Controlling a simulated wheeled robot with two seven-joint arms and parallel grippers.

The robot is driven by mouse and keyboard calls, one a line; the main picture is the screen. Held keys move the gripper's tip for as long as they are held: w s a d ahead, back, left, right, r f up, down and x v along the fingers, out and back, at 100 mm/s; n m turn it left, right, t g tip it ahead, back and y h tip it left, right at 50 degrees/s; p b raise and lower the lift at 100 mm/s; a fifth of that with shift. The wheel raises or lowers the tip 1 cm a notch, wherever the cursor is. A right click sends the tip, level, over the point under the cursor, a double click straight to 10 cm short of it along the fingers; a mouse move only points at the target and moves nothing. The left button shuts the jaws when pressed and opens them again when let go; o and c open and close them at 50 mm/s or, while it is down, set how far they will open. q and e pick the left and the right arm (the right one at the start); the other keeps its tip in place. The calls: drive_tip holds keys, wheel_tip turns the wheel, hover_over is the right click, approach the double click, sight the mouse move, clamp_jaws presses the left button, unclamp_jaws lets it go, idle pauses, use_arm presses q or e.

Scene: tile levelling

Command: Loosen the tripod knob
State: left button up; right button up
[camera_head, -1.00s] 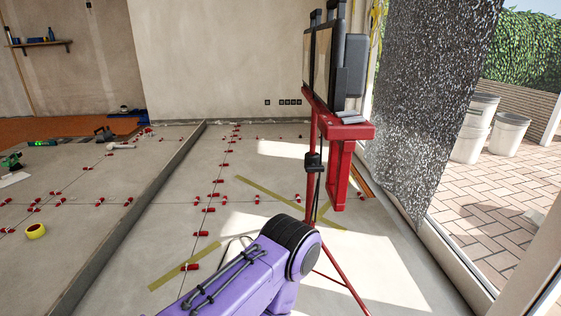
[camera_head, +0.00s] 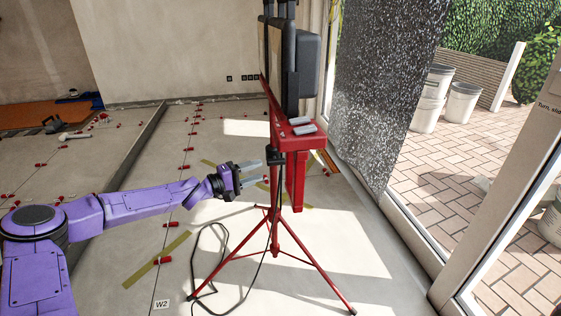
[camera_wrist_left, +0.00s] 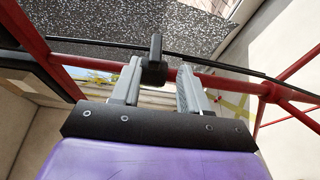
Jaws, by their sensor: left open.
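The red tripod (camera_head: 276,232) stands on the floor right of my left arm, carrying a lamp with a black housing (camera_head: 308,65). Its small black knob (camera_head: 275,157) sits on the upright red column, below the red crossbar. My left gripper (camera_head: 264,171) is open, with its grey fingers pointing right toward the column at about knob height. In the left wrist view, the black knob (camera_wrist_left: 155,62) shows between the two fingertips (camera_wrist_left: 160,70), nearer the left one. I cannot tell whether a finger touches it. My right gripper is not in view.
A black cable (camera_head: 211,255) hangs by the column and loops on the floor at the tripod's legs. Tiles with red levelling wedges (camera_head: 165,260) cover the floor. Buckets (camera_head: 462,103) stand outside.

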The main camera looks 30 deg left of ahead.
sight(283, 159)
use_arm(q)
drive_tip(key=x, duration=0.3)
drive_tip(key=b+x, duration=0.1)
drive_tip(key=x, duration=0.6)
drive_tip(key=shift+a+r+b, duration=0.25)
drive_tip(key=shift+b, duration=0.05)
drive_tip(key=shift+w+d, duration=0.1)
drive_tip(key=shift+w, duration=0.15)
drive_tip(key=shift+c, duration=0.3)
